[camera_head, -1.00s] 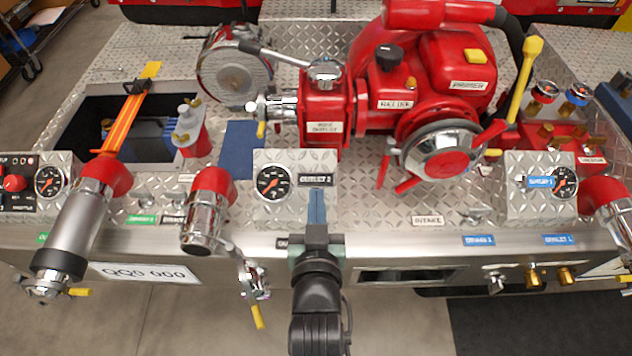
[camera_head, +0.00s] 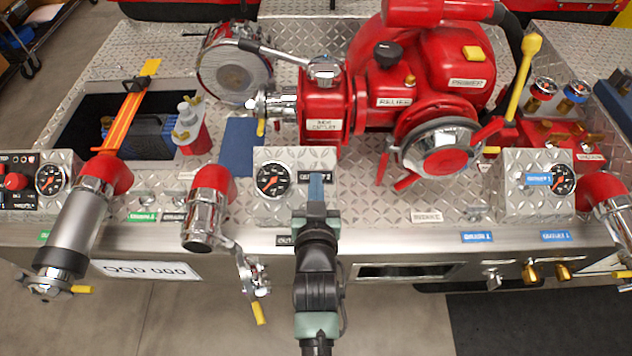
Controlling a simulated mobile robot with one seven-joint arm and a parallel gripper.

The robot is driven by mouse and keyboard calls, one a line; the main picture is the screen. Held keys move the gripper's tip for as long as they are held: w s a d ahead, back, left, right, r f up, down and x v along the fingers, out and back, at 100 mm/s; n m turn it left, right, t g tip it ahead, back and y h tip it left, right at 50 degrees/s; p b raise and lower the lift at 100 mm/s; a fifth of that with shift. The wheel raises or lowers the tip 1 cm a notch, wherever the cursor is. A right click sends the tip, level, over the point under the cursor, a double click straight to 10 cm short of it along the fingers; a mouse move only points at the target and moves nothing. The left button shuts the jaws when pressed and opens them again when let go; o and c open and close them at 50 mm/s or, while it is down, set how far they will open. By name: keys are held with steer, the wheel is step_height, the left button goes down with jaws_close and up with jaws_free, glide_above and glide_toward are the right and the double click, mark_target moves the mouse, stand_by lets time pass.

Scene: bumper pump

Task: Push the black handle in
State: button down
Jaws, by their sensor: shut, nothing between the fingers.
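My gripper (camera_head: 316,180) is in front of the middle of the silver panel, its blue fingers together and empty. The fingertips point away from me, in front of the black label plate (camera_head: 315,178) beside the central gauge. I cannot make out a black handle at the fingertips; my gripper and wrist cover part of the panel edge there. A black knob (camera_head: 388,52) stands on top of the red pump, well behind and to the right of my gripper. I cannot tell whether the fingers touch anything.
The central gauge box (camera_head: 272,182) is just left of my fingers. A chrome elbow outlet (camera_head: 208,212) with a hanging yellow-tipped lever (camera_head: 258,311) is further left. The large red pump (camera_head: 430,90) is behind and right. Bare diamond plate (camera_head: 360,205) lies right of my gripper.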

steer(key=w+f+b, duration=0.1)
steer(key=f+b, duration=0.1)
steer(key=w+f+b, duration=0.1)
steer(key=f+b, duration=0.1)
steer(key=w+f+b, duration=0.1)
steer(key=f+b, duration=0.1)
steer(key=shift+w+f+b, duration=0.25)
steer(key=shift+b, duration=0.05)
